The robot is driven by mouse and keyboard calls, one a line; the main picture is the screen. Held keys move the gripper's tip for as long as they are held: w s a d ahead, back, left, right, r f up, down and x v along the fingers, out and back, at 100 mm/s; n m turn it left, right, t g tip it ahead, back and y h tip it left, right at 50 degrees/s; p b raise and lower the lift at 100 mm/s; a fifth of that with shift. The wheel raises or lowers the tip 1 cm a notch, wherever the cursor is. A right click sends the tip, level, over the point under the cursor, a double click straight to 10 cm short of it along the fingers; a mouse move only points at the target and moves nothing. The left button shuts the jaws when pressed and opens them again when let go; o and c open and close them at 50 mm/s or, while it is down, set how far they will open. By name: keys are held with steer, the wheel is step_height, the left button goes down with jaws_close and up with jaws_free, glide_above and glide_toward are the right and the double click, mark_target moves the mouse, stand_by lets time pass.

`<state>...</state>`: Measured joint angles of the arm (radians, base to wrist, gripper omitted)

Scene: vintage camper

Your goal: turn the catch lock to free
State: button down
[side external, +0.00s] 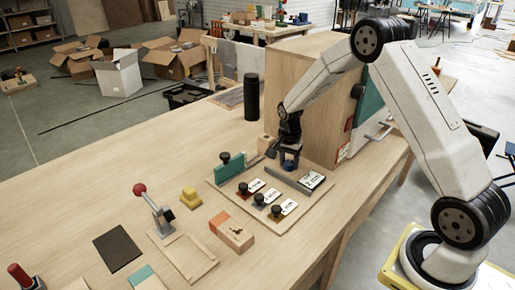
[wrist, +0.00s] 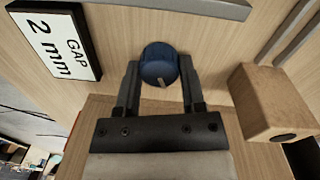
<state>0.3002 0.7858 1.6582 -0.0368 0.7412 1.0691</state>
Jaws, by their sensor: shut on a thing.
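A round blue knob (wrist: 158,66) with a pale pointer mark near its lower edge shows in the wrist view. It is on a wooden surface, and it also shows in the side external view (side external: 289,164). My gripper (wrist: 159,78) has one dark finger on each side of the knob and is shut on it. In the side external view my gripper (side external: 290,155) points down beside the wooden cabinet. I see no writing at the knob, so I cannot tell which setting the pointer marks.
A "GAP 2 mm" plate (wrist: 55,40) lies left of the knob in the wrist view, and a wooden block (wrist: 272,102) stands right. Several black-knobbed pieces with tags (side external: 268,197) lie in front. The wooden cabinet (side external: 305,85) rises close behind my gripper.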

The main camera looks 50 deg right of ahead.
mark_target(288, 163)
steer(key=n, duration=1.3)
steer(key=shift+a+t, duration=0.1)
steer(key=shift+t, duration=0.2)
stand_by(0.3)
steer(key=shift+c, duration=1)
jaws_free()
steer(key=shift+r, duration=0.1)
steer(key=shift+a+r, duration=0.2)
steer(key=shift+r, duration=3.65)
